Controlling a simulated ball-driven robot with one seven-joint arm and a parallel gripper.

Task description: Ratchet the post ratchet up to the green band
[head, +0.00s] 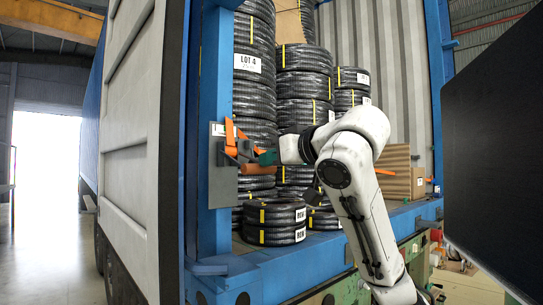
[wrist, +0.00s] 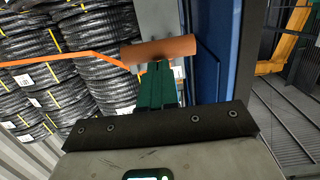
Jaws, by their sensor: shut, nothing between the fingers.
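The post ratchet (head: 230,152) is a dark grey mechanism on a grey plate on the blue container post. An orange strap (head: 231,128) runs at it. Its handle ends in an orange-brown tube grip (head: 258,169), pointing right; in the wrist view the grip (wrist: 172,48) lies crosswise just ahead of my fingers. My gripper (head: 267,157) has green fingers, shut and empty, at the grip; it also shows in the wrist view (wrist: 155,68). The fingertips overlap the grip's lower edge there; I cannot tell whether they touch. I cannot make out a green band or gauge.
Stacks of black hose coils (head: 254,95) with yellow bands stand inside the container behind the ratchet. The strap (wrist: 70,58) crosses in front of them. The blue post (wrist: 207,50) stands close to my gripper. A cardboard box (head: 418,183) sits deeper right.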

